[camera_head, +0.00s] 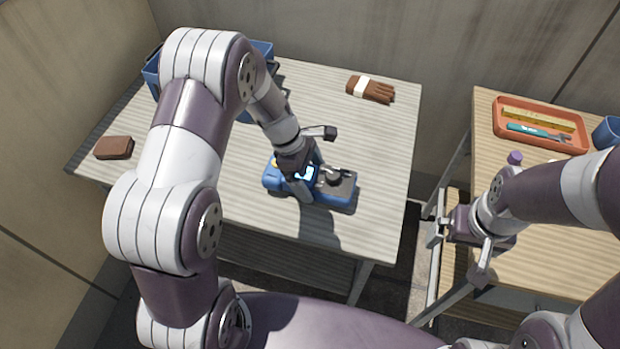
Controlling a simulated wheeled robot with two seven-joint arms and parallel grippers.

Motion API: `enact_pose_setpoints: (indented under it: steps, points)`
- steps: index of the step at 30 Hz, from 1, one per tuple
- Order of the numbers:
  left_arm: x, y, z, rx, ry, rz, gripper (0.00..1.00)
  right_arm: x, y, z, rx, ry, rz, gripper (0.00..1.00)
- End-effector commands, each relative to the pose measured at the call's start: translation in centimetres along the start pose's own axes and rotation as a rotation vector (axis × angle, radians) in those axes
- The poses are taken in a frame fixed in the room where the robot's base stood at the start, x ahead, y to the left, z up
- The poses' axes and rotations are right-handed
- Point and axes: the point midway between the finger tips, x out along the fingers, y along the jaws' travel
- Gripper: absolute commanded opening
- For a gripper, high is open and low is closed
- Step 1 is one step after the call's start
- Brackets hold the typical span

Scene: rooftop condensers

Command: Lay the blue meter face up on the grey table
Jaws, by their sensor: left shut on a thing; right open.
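The blue meter (342,190) is at the grey table (378,150), near its front right part. Its face, with a lit screen and a dark dial, points up. My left gripper (310,166) is over the meter and shut on it, hiding part of its body. A dark shadow falls on the tabletop just in front of the meter. I cannot tell whether its underside touches the table. My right gripper (456,254) is open and empty, in front of the wooden table's left edge.
A brown glove (371,89) lies at the table's back right and a brown block (114,148) at its left. A blue bin (262,50) stands at the back, partly behind my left arm. The wooden table (484,130) holds an orange tray (500,128) with tools.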

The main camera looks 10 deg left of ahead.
Motion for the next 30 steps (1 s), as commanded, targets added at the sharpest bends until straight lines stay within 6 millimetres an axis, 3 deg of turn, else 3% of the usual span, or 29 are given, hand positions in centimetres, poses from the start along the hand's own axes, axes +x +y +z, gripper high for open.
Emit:
enact_pose_setpoints:
  steps: [3, 12, 13, 22, 30]
  points:
    - [1.7, 0.0, -0.7, -0.001, 0.000, 0.000, 0.46, 0.5, 0.0, 0.1, 0.000, 0.000, 0.000, 1.00]
    - [1.9, 0.1, -0.7, 0.001, 0.000, 0.000, 0.46, 0.5, 0.0, 0.1, 0.000, 0.000, 0.000, 1.00]
    - [1.9, 0.0, -0.8, 0.000, 0.000, -0.001, 0.99, 0.5, 0.0, 0.1, 0.000, 0.000, 0.000, 1.00]
    - [1.2, 0.1, -0.6, 0.000, 0.000, 0.002, 1.00, 0.2, 0.0, 0.0, 0.000, 0.000, 0.000, 1.00]
    - [-5.5, 0.1, -0.6, -0.001, 0.001, 0.005, 1.00, -1.1, 0.0, -0.1, 0.000, 0.000, 0.000, 1.00]
